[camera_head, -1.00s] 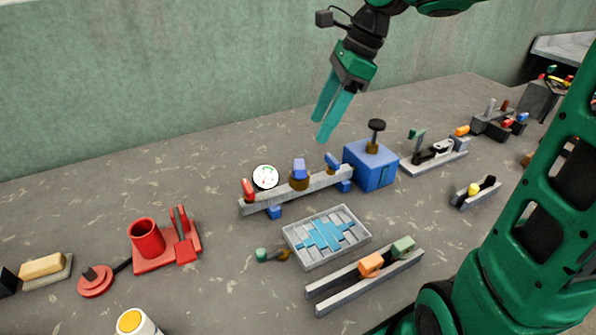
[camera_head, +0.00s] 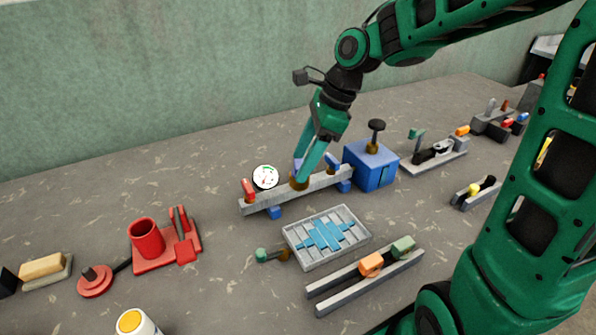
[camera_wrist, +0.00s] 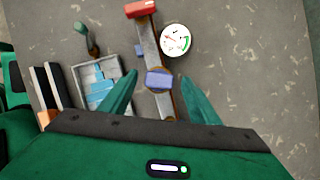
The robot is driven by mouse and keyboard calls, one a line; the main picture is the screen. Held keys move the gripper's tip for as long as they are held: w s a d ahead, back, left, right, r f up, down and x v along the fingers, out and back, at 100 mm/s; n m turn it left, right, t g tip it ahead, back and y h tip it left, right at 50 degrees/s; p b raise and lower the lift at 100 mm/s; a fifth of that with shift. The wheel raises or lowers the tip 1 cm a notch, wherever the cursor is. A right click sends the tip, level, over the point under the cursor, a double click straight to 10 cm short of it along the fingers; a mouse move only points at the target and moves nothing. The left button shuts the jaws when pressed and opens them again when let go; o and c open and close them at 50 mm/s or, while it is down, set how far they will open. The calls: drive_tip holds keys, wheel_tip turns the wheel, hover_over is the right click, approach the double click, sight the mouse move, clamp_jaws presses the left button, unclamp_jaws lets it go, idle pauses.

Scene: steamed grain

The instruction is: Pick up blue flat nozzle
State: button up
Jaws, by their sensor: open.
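A blue flat block, which looks like the blue flat nozzle (camera_wrist: 159,80), sits on a brown round fitting (camera_head: 299,183) midway along a grey rail (camera_head: 325,179). In the head view my gripper (camera_head: 301,174) hides most of the block. My gripper is open and points down over the rail. In the wrist view the block shows between the two teal fingers, with a gap on each side. I cannot tell how far the fingertips are above the fitting.
A white dial gauge (camera_head: 265,177) and a red handle (camera_head: 249,190) are on the rail's left part. A blue box with a black knob (camera_head: 371,166) stands at its right end. A grey tray (camera_head: 291,243) with light-blue pieces lies in front.

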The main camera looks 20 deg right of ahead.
sight(300, 165)
drive_tip(key=shift+a+f, duration=0.1)
drive_tip(key=shift+f, duration=0.1)
clamp_jaws()
drive_tip(key=shift+r, duration=0.1)
drive_tip(key=shift+r, duration=0.55)
drive_tip(key=r, duration=0.3)
drive_tip(key=shift+s+a+r, duration=0.2)
drive_tip(key=shift+s+a, duration=0.05)
drive_tip(key=shift+a, duration=0.1)
drive_tip(key=s+a+r, duration=0.6)
drive_tip(key=a, duration=0.2)
drive_tip(key=shift+s+a+r, duration=0.15)
drive_tip(key=shift+s+a, duration=0.1)
drive_tip(key=shift+a, duration=0.05)
